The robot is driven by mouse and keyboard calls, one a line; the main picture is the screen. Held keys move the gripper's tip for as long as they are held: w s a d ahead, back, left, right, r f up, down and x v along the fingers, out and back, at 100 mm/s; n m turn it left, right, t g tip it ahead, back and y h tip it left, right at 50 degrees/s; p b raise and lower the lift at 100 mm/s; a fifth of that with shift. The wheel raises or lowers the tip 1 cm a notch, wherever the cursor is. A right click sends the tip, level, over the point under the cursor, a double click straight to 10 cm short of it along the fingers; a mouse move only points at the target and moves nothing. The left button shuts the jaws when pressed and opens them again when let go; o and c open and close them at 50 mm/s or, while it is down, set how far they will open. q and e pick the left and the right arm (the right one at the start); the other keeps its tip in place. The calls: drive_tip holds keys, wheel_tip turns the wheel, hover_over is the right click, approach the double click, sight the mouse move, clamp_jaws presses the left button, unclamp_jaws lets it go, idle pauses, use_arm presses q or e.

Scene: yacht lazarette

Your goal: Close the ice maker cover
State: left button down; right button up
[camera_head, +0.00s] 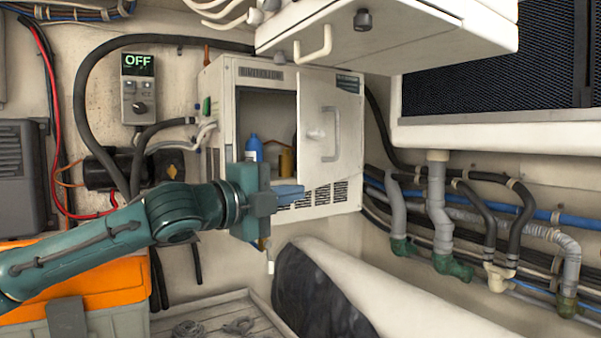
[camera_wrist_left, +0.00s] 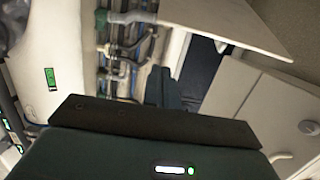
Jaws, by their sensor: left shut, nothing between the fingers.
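The ice maker (camera_head: 222,80) is a white box on the back wall in the head view. Its cover (camera_head: 346,112), a white door with a grey handle (camera_head: 325,135), stands open on the right side of the opening. The dark interior (camera_head: 270,108) shows on the left. My left gripper (camera_head: 290,192) is in front of the ice maker, below the opening and the cover's lower edge. It is shut and empty; I cannot tell whether it touches the box. In the left wrist view the dark fingers (camera_wrist_left: 162,88) are together. My right gripper is not in view.
A blue bottle (camera_head: 254,148) and a yellow container (camera_head: 286,160) stand inside the ice maker. A white cabinet (camera_head: 410,38) with a handle (camera_head: 313,47) hangs above. Pipes (camera_head: 440,205) and hoses run along the right wall. An orange-topped box (camera_head: 110,292) stands at lower left.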

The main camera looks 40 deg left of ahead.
use_arm(q)
drive_tip(key=p+x, duration=0.5)
drive_tip(key=x, duration=0.2)
drive_tip(key=shift+s+a, duration=0.2)
drive_tip(key=shift+a, duration=0.75)
drive_tip(key=shift+s+a, duration=0.15)
drive_tip(key=shift+a, duration=0.85)
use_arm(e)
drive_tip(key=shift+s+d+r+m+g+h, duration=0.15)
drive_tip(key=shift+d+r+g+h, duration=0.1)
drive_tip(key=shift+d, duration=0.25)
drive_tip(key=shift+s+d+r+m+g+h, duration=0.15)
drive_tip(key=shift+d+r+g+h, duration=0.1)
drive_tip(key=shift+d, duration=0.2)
